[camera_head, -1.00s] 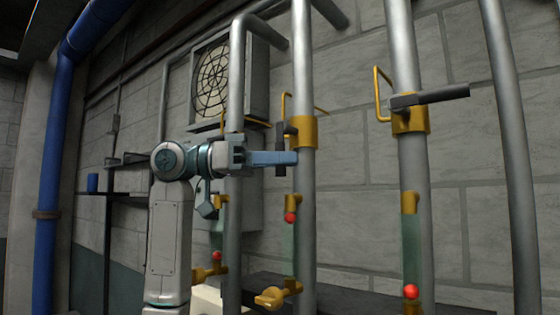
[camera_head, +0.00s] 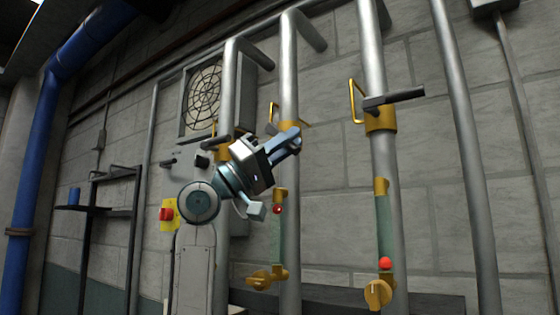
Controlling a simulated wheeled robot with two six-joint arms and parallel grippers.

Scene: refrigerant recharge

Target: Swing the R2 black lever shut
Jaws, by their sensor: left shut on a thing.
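Three grey pipes carry brass valves with black levers. On the middle pipe (camera_head: 289,80), my left gripper (camera_head: 290,142) is tilted up to the right and shut at the valve, on what looks like its black lever (camera_head: 271,129). Only a small dark part of that lever shows; the gripper hides the rest, so its exact angle cannot be told. I take this as the R2 lever; no label is readable. The right pipe's black lever (camera_head: 400,97) points right, across its pipe. The left pipe's black lever (camera_head: 216,141) is partly visible behind my arm. My right gripper is out of view.
Sight tubes with red balls (camera_head: 385,263) and brass lower valves (camera_head: 378,292) sit below. A fan box (camera_head: 204,97) and a red button on a yellow plate (camera_head: 166,213) are behind to the left. Brass hooked rods (camera_head: 352,100) stand beside the valves.

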